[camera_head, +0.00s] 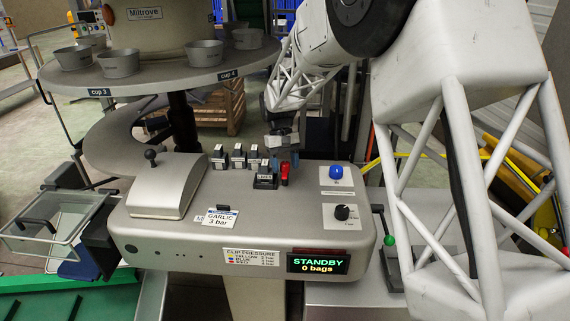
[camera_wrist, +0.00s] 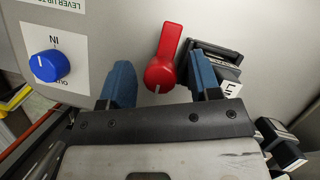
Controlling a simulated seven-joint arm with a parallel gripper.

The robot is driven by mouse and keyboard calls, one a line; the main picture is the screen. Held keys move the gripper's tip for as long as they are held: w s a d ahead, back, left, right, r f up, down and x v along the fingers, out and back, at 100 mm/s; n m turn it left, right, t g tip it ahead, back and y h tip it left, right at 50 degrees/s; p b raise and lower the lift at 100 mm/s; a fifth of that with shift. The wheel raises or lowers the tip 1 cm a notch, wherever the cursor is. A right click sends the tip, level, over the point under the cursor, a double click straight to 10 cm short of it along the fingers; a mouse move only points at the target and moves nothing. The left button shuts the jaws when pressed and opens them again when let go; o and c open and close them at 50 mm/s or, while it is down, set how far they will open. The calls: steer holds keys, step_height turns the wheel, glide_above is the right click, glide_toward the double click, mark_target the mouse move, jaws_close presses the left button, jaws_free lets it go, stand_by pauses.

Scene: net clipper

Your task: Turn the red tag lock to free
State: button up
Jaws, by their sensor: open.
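The red tag lock (camera_head: 285,174) is a small lever on the grey machine top. In the wrist view the red lock (camera_wrist: 165,62) has a round hub with a white mark and an arm pointing up and slightly right. My gripper (camera_wrist: 163,80) is open, its blue fingers on either side of the lock's hub with gaps at both sides. No contact is visible. In the head view my gripper (camera_head: 284,156) hangs over the lock and partly hides it. Beside the right finger sits a black holder (camera_wrist: 218,62) with a labelled cartridge.
A blue knob (camera_head: 336,172) and a black dial (camera_head: 342,212) are to the right. Several black-and-white cartridges (camera_head: 238,156) stand to the left, close to the holder. A GARLIC 3 bar card (camera_head: 220,218) and a STANDBY, 0 bags display (camera_head: 318,263) are at the front.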

steer(key=v, duration=0.7)
steer(key=shift+w+r, duration=0.15)
steer(key=shift+r, duration=0.2)
stand_by(0.4)
steer(key=s+d+r+m+t, duration=0.1)
steer(key=s+d+r, duration=0.2)
steer(key=s+d, duration=0.3)
steer(key=s+d+r+m+t+y, duration=0.1)
steer(key=s+d+r, duration=0.35)
steer(key=s, duration=0.35)
steer(key=s+d+r+t, duration=0.1)
steer(key=s+d+r, duration=0.1)
steer(key=s+d, duration=0.4)
steer(key=s+d+f+m+t, duration=0.1)
steer(key=s+d, duration=0.3)
steer(key=s, duration=0.8)
steer(key=s+d+f+m+t, duration=0.1)
steer(key=s+d+f+t, duration=0.1)
steer(key=s, duration=1.1)
steer(key=shift+d+f+m+t+y, duration=0.35)
steer(key=shift+d+f, duration=0.25)
steer(key=shift+d, duration=0.3)
